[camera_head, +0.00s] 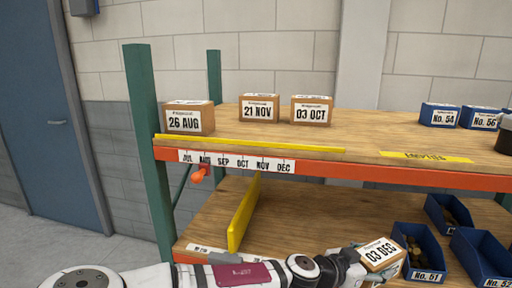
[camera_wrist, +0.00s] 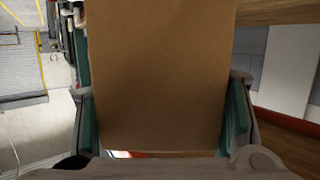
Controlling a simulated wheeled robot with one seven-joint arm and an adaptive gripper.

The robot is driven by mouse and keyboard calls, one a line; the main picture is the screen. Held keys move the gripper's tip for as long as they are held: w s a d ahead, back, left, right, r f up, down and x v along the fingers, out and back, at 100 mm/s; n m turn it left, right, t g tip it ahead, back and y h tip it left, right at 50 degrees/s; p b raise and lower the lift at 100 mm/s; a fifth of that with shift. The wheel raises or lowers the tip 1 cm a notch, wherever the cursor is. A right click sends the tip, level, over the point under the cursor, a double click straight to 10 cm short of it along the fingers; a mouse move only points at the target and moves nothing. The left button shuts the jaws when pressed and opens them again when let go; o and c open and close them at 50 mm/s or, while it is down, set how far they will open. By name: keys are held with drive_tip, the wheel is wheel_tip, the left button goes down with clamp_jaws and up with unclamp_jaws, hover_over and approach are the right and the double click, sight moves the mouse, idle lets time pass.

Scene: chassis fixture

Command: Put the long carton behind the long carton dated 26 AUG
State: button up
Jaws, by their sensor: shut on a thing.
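My gripper (camera_wrist: 162,118) is shut on a brown carton (camera_wrist: 160,70), with a finger on each side of it. In the head view this carton, labelled 03 DEC (camera_head: 380,253), is tilted at the end of my arm, low in front of the rack. The carton dated 26 AUG (camera_head: 189,117) stands at the left end of the upper shelf, behind a yellow strip. The 21 NOV carton (camera_head: 260,108) and the 03 OCT carton (camera_head: 311,110) stand to its right, somewhat farther back. The space behind the 26 AUG carton is mostly hidden by it.
The upper shelf (camera_head: 370,135) has an orange front beam and a yellow front strip (camera_head: 250,144). A green post (camera_head: 150,150) stands at its left. Blue bins (camera_head: 440,116) sit at the right. The lower shelf holds a yellow divider (camera_head: 243,213) and more blue bins (camera_head: 415,250).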

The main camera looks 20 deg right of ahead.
drive_tip(key=w+a+r+n+t+y, duration=0.1)
drive_tip(key=w+a+n+t+y, duration=0.1)
drive_tip(key=w, duration=0.5)
drive_tip(key=w+a+r+n+t+y, duration=0.1)
drive_tip(key=w+a+r+n+t, duration=0.1)
drive_tip(key=w+a+n+t, duration=0.3)
drive_tip(key=w+a+t, duration=0.1)
drive_tip(key=w+a, duration=0.1)
drive_tip(key=a, duration=0.1)
drive_tip(key=shift+a+r+y, duration=0.25)
drive_tip(key=shift+a+y, duration=0.15)
drive_tip(key=w+a+r+n+t+y, duration=0.1)
drive_tip(key=w+a+n+y, duration=0.1)
drive_tip(key=a, duration=0.2)
drive_tip(key=w+a+r+n+t+y, duration=0.2)
drive_tip(key=a, duration=0.3)
drive_tip(key=w+a+r+n+t+y, duration=0.1)
drive_tip(key=w+a+n+y, duration=0.1)
drive_tip(key=w+a, duration=0.1)
drive_tip(key=shift+a+r+y, duration=0.3)
drive_tip(key=shift+a+r, duration=0.1)
drive_tip(key=shift+a, duration=0.45)
drive_tip(key=shift+c, duration=0.2)
drive_tip(key=shift+d+f, duration=0.1)
drive_tip(key=shift+d, duration=0.05)
drive_tip(key=shift+s, duration=0.1)
